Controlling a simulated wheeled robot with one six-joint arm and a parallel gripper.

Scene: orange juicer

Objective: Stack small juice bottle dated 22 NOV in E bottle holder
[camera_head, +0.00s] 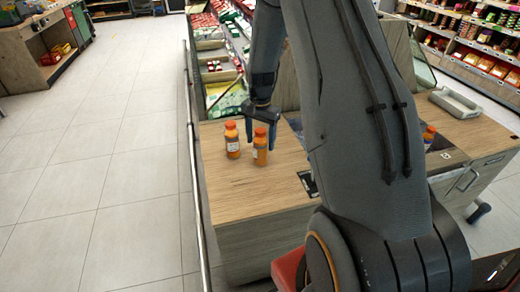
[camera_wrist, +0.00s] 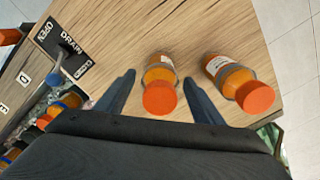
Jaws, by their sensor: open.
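Two small orange juice bottles with orange caps stand upright on the wooden counter (camera_head: 240,188). One bottle (camera_head: 260,150) is between the fingers of my gripper (camera_head: 262,135); the other bottle (camera_head: 232,142) stands just left of it. In the wrist view, the open fingers flank the first bottle (camera_wrist: 160,73), and the second bottle (camera_wrist: 228,72) is outside them to the right. The labels are too small or turned to read any date. A holder area with several bottles (camera_wrist: 62,104) and letter tags (camera_wrist: 23,78) shows at the wrist view's left. I cannot make out an E tag.
A grey tray (camera_head: 455,104) lies on the right-hand counter. Produce crates (camera_head: 222,75) stand behind. The counter's front part is clear.

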